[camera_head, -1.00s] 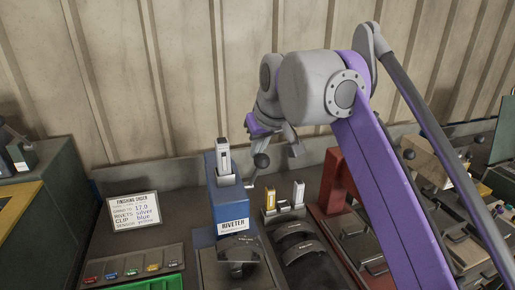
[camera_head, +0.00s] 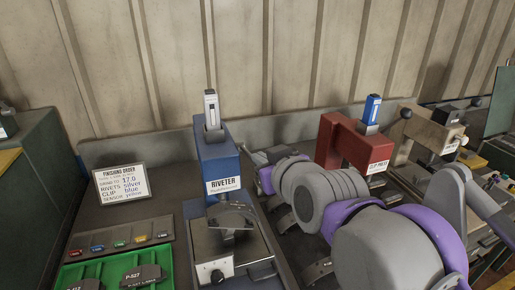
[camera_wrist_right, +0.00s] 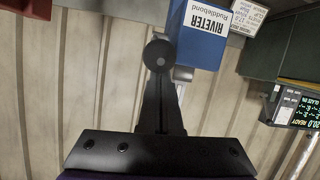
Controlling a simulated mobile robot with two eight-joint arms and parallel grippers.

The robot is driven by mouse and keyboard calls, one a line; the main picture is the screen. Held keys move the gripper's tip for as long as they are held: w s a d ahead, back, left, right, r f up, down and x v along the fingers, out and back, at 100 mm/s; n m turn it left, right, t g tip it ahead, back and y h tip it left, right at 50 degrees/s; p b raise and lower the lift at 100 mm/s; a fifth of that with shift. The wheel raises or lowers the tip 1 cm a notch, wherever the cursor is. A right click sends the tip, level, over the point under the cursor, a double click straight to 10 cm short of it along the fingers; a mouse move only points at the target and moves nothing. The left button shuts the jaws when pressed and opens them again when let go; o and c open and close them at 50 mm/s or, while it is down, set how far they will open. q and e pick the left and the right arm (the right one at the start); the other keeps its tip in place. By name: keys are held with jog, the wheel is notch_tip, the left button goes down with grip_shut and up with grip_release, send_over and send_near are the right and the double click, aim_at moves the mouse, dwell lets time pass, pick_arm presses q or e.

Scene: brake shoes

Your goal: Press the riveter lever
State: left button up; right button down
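The blue riveter (camera_head: 221,160) stands left of centre in the head view, with a white-and-grey cartridge (camera_head: 211,108) upright on top. A dark curved brake shoe (camera_head: 232,221) sits at its front. My right gripper (camera_head: 262,162) is just right of the riveter, low and largely hidden by its own wrist. In the right wrist view, the riveter (camera_wrist_right: 200,35) appears upside down, and the lever's black ball knob (camera_wrist_right: 158,55) lies at the tip of my dark fingers (camera_wrist_right: 160,105). Contact and finger gap cannot be told. My left gripper is out of view.
A red press (camera_head: 352,145) with a blue cartridge stands right, behind my right arm. An order card (camera_head: 122,182) and a green tray (camera_head: 107,268) lie left. A beige machine (camera_head: 428,135) is at far right. The wall is close behind.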

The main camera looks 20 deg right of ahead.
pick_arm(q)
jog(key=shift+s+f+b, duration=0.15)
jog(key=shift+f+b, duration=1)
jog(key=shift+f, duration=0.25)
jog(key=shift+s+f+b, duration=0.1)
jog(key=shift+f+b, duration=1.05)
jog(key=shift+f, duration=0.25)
pick_arm(e)
notch_tip(320, 180, down, 10)
jog(key=s+t, duration=0.1)
jog(key=t, duration=0.4)
jog(key=shift+s, duration=0.4)
jog(key=shift+r, duration=0.1)
notch_tip(320, 180, up, 5)
jog(key=w+p, duration=0.1)
jog(key=p, duration=0.3)
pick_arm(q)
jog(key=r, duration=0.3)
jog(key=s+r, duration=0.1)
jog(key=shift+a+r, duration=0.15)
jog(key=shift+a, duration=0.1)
pick_arm(e)
jog(key=s+f, duration=0.1)
jog(key=s, duration=0.9)
jog(key=shift+f+t+y, duration=0.2)
jog(key=shift+t+y, duration=0.1)
jog(key=shift+d, duration=0.1)
